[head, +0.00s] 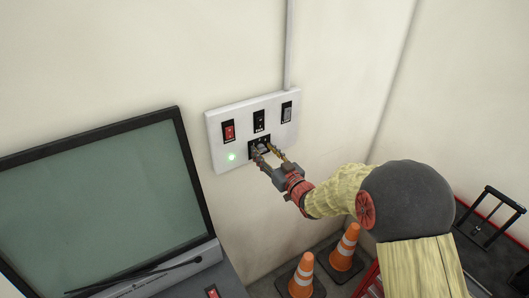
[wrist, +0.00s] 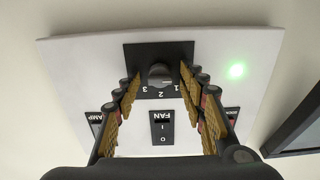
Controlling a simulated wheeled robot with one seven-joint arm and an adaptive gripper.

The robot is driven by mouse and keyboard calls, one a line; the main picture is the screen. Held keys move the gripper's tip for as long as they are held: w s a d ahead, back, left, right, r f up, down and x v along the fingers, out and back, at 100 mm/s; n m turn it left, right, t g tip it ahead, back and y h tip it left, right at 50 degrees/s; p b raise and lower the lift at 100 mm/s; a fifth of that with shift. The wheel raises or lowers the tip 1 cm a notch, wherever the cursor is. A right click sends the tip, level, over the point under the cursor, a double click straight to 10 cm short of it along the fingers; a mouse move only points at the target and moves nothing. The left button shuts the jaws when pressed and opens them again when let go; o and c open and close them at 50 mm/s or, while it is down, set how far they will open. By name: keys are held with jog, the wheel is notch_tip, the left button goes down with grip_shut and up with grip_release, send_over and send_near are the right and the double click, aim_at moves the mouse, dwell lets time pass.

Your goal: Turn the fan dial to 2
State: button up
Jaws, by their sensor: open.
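The fan dial (wrist: 160,74) is a dark round knob on a black plate, marked 1, 2 and 3, and the wrist view shows it upside down. In the head view the dial (head: 262,147) sits low on the white wall panel (head: 217,138), partly behind my gripper. My gripper (wrist: 160,79) is open, with one finger on each side of the dial. Its tips are close to the plate, and I cannot tell if they touch the knob. In the head view my gripper (head: 265,152) reaches the panel from the lower right. Which number the dial points to is unclear.
The panel has a red switch (head: 228,131), a black FAN switch (head: 259,121), a grey switch (head: 287,112) and a lit green lamp (head: 231,156). A monitor (head: 95,205) stands at left. Orange cones (head: 303,274) stand on the floor below.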

jog(key=shift+c, duration=1.2)
jog(key=c, duration=0.8)
grip_shut()
